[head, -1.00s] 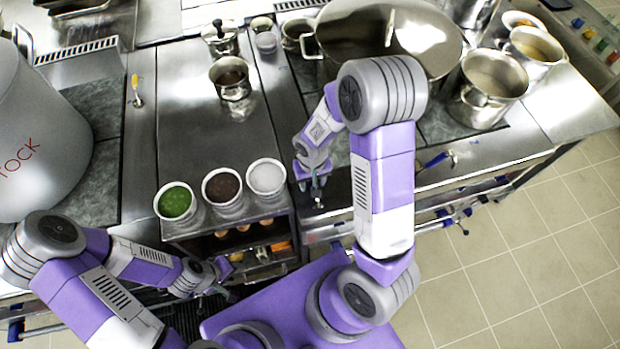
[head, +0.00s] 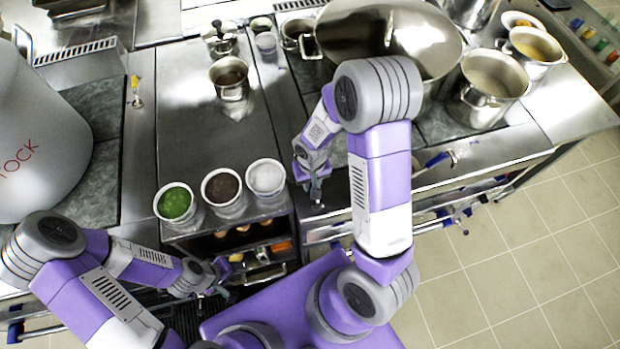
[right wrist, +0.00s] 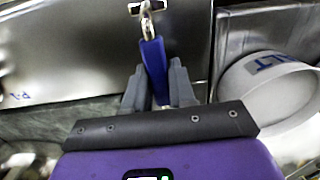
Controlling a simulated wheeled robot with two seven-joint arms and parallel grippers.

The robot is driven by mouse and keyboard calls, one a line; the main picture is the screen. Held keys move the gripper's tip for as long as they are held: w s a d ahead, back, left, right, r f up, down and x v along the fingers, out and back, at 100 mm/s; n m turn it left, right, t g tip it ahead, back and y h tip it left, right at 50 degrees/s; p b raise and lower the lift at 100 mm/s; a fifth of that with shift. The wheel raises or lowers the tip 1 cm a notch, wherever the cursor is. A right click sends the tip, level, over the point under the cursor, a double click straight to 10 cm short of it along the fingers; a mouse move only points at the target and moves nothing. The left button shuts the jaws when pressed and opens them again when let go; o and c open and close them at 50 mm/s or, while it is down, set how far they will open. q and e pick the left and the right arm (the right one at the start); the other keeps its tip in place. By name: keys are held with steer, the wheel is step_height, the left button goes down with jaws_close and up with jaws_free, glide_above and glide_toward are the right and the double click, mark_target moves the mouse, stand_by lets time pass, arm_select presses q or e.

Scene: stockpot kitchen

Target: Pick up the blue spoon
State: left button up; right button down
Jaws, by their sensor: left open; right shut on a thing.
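The blue spoon (right wrist: 153,60) shows in the right wrist view as a blue handle standing between my right fingers, with a metal loop at its far end by a small bracket. I cannot tell whether the loop still touches the bracket. The spoon's bowl is not visible there. My right gripper (right wrist: 157,80) is shut on the handle. In the head view my right gripper (head: 316,186) is at the counter's front edge, right of the white tub. My left gripper (head: 221,276) is open and empty, low in front of the shelf unit.
Three tubs stand on the counter edge: green (head: 175,204), brown (head: 221,187) and white (head: 266,178). A large pot (head: 400,45) is behind my right arm. A small saucepan (head: 230,78) stands on the middle counter. Another blue-handled thing (head: 437,160) is at the right edge.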

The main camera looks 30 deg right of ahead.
step_height(320, 180, up, 10)
steer(key=shift+r+p, duration=0.1)
steer(key=shift+p, duration=0.75)
steer(key=s+a+r+g+p, duration=0.1)
steer(key=a+p, duration=0.4)
steer(key=a, duration=0.8)
steer(key=shift+s+a+r+g+y+p, duration=0.15)
steer(key=shift+s+r+g+y+p, duration=0.2)
steer(key=shift+r+g, duration=0.55)
steer(key=shift+w+f, duration=0.15)
steer(key=shift+f, duration=0.05)
